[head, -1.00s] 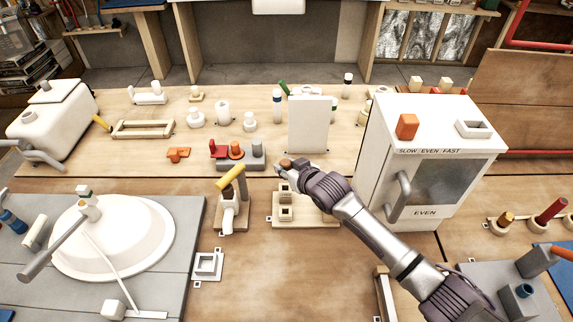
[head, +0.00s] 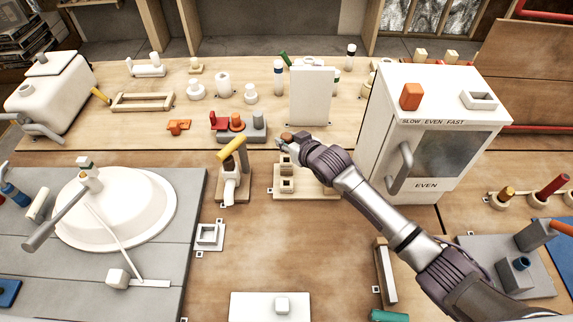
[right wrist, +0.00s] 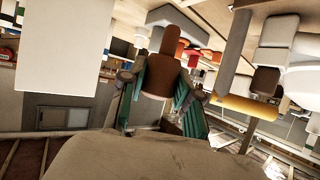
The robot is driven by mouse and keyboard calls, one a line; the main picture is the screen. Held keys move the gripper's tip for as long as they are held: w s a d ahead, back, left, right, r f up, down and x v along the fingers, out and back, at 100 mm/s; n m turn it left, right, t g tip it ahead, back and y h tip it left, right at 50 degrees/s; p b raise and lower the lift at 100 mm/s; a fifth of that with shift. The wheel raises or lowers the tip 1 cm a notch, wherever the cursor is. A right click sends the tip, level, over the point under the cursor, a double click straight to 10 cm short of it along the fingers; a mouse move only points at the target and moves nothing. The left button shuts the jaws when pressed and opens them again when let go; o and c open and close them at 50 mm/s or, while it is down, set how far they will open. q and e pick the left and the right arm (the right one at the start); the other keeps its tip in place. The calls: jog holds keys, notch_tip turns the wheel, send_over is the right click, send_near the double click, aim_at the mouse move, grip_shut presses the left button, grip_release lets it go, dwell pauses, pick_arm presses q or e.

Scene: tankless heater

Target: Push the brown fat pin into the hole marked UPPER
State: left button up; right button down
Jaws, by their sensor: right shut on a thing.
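The brown fat pin (head: 287,136) is held in my right gripper (head: 283,142), near the middle of the head view. In the right wrist view the brown pin (right wrist: 158,72) stands out between the two green-sided fingers of the gripper (right wrist: 160,98), which are shut on it. Just below it in the head view is a pale wooden stand with two square sockets, one farther back (head: 286,160) and one nearer (head: 287,186). The pin appears apart from the farther socket. No UPPER marking is legible, and the socket insides are too small to read. My left gripper is out of view.
A white upright panel (head: 310,95) stands just behind the gripper. A white heater-like box (head: 428,150) is to the right. A yellow-handled fixture (head: 231,170) is close on the left. Bare tabletop (head: 300,245) lies in front of the stand.

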aim_at(288, 156)
jog(key=shift+f+b, duration=0.7)
jog(key=shift+f, duration=0.65)
jog(key=shift+f+b, duration=1.15)
jog(key=shift+f, duration=0.7)
dwell(1.2)
jog(key=c, duration=0.7)
grip_release()
jog(key=shift+c, duration=0.2)
jog(key=shift+s, duration=0.1)
jog(key=v, duration=1.2)
